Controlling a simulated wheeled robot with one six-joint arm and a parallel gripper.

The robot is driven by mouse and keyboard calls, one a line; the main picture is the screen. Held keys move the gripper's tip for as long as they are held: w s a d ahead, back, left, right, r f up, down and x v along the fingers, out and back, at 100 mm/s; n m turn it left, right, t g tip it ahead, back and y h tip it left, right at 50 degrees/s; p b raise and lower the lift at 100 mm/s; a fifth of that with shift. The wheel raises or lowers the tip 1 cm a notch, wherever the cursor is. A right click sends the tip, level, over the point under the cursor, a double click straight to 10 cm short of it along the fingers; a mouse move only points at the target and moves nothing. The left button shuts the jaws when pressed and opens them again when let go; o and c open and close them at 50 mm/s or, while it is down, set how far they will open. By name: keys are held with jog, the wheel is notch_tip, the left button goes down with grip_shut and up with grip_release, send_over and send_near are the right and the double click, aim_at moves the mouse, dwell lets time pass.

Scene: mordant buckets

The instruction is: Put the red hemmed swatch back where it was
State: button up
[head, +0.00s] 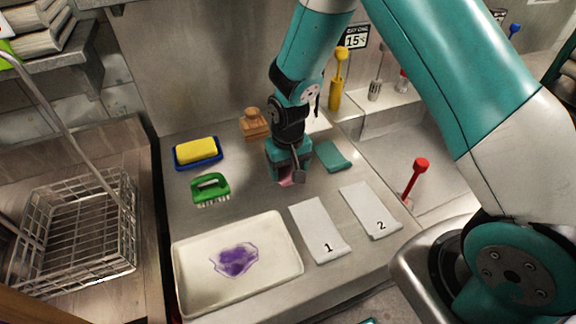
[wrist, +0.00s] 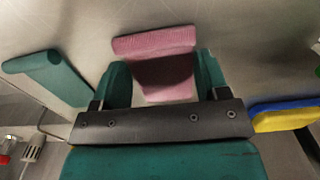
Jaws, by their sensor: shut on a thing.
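The hemmed swatch is a folded, pinkish-red cloth with a ribbed edge, seen large in the wrist view (wrist: 155,42). My gripper (wrist: 162,76) is shut on it, one finger on each side. In the head view only a small pink bit of the swatch (head: 286,182) shows under my gripper (head: 290,177), at the middle of the metal counter. I cannot tell whether the swatch touches the counter. A teal folded swatch (head: 333,157) lies just right of my gripper; it also shows at left in the wrist view (wrist: 52,75).
White cards 1 (head: 318,228) and 2 (head: 369,208) lie in front. A white tray (head: 282,280) with a purple stain is front left. A green brush (head: 211,187), a yellow sponge (head: 197,150) on a blue dish and a wooden block (head: 254,124) stand left and behind.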

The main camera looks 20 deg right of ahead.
aim_at(288, 174)
jog(key=shift+f, duration=0.15)
jog(key=o, duration=0.9)
notch_tip(288, 174, up, 12)
jog(key=b, duration=0.2)
jog(key=s+a+r+n+y, duration=0.2)
jog(key=s+r, duration=0.4)
jog(key=s, duration=0.5)
jog(key=s+a+r+n+y, duration=0.2)
jog(key=s+r+n, duration=0.3)
jog(key=s, duration=0.6)
notch_tip(288, 174, up, 2)
jog(key=shift+s+a+r, duration=0.2)
jog(key=shift+s+a, duration=0.05)
jog(key=shift+a, duration=0.1)
